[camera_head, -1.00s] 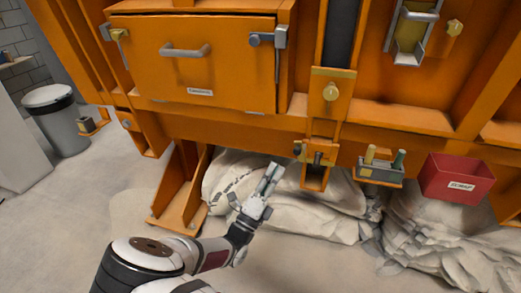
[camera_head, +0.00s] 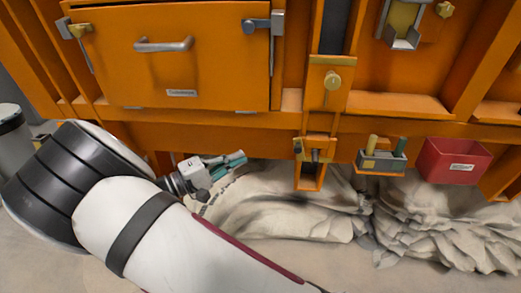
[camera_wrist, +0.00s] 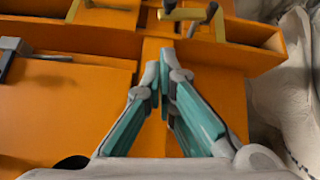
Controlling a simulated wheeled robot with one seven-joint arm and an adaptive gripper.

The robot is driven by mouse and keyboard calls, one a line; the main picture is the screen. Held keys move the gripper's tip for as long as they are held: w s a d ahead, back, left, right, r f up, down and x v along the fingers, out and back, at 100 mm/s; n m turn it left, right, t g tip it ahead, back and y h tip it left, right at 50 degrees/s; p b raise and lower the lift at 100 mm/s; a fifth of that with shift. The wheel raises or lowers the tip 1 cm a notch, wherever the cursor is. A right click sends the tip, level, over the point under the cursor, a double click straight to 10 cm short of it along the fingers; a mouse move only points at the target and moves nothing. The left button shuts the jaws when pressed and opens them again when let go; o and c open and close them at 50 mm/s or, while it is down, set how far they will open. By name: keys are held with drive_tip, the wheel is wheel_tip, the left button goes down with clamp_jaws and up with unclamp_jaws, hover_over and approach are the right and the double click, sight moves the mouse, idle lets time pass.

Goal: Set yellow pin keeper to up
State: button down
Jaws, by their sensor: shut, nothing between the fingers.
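A small bracket (camera_head: 316,150) with a dark pin stands under the orange machine's middle post, with a yellowish tab (camera_head: 298,147) at its left. I cannot tell for sure that this tab is the yellow pin keeper, nor its setting. My gripper (camera_head: 239,158) is left of the bracket and apart from it, its fingers pointing right. In the wrist view my gripper (camera_wrist: 160,60) has its teal-padded fingertips together, with nothing held. A yellowish bar-shaped part (camera_wrist: 188,13) shows beyond the tips, near the top edge.
An orange drawer front with a grey handle (camera_head: 164,45) is above my gripper. A small tray (camera_head: 370,164) and a red bin (camera_head: 453,161) are at right. Pale heaped sacks (camera_head: 290,205) lie below.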

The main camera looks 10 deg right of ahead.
drive_tip(key=m, duration=0.2)
drive_tip(key=b, duration=0.3)
approach(296, 142)
drive_tip(key=w+d, duration=0.3)
drive_tip(key=shift+s+d+r, duration=0.25)
drive_tip(key=shift+d+r, duration=0.15)
drive_tip(key=shift+d, duration=0.35)
drive_tip(key=shift+s+d+r+y+p, duration=0.15)
drive_tip(key=shift+s+d+y+p, duration=0.1)
drive_tip(key=shift+d+y, duration=0.1)
drive_tip(key=shift+s+d+r+y+p, duration=0.1)
drive_tip(key=shift+d+r+y+p, duration=0.05)
drive_tip(key=shift+d+y+p, duration=0.15)
drive_tip(key=shift+f, duration=0.1)
